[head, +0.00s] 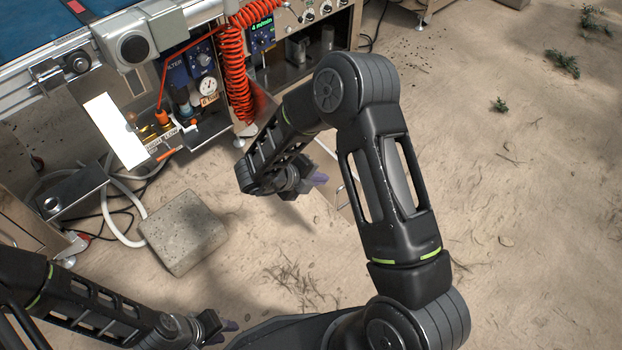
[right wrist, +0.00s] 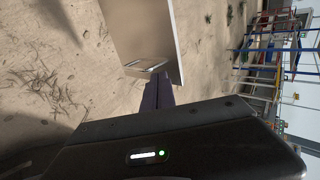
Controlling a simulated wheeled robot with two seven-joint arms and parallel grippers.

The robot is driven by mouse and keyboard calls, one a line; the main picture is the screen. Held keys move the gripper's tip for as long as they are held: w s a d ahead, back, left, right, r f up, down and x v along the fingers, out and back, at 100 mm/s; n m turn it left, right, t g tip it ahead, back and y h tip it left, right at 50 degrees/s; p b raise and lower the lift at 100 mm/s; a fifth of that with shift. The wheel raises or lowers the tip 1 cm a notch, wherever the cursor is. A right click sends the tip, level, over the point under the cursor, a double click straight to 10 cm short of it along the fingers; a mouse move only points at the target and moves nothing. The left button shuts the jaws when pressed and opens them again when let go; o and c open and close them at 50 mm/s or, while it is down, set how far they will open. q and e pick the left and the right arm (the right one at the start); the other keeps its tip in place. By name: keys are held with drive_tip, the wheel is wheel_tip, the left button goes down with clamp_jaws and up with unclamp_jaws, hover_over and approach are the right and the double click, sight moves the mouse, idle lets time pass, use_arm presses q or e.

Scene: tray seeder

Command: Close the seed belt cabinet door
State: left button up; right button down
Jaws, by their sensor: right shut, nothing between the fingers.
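The seed belt cabinet (head: 298,78) stands open at the top of the head view, its dark inside showing. Its beige door (head: 347,205) is swung out, mostly hidden behind my right arm, with a bar handle (head: 341,187) showing. The right wrist view shows the door panel (right wrist: 138,28) and its handle (right wrist: 148,66) just beyond the fingers. My right gripper (head: 318,180) is shut and empty close to the door's handle; I cannot tell if it touches. My left gripper (head: 228,326) hangs low near the bottom edge, away from the door; its jaw opening is unclear.
A concrete block (head: 183,232) lies on the sandy ground left of my right gripper. A white hose (head: 122,205) and black cables lie beside it. A red coiled hose (head: 233,75) hangs left of the cabinet. Open sand (head: 500,200) lies to the right.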

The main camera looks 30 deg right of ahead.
sight(338, 172)
drive_tip(key=shift+w+d+f+b, duration=0.2)
drive_tip(key=shift+d+f, duration=0.25)
drive_tip(key=shift+d, duration=0.65)
drive_tip(key=shift+w+d+f+b, duration=0.2)
drive_tip(key=shift+d+f, duration=0.2)
drive_tip(key=shift+d, duration=0.7)
drive_tip(key=shift+w+d+f+b, duration=0.2)
drive_tip(key=shift+d+f, duration=0.25)
drive_tip(key=shift+d, duration=0.65)
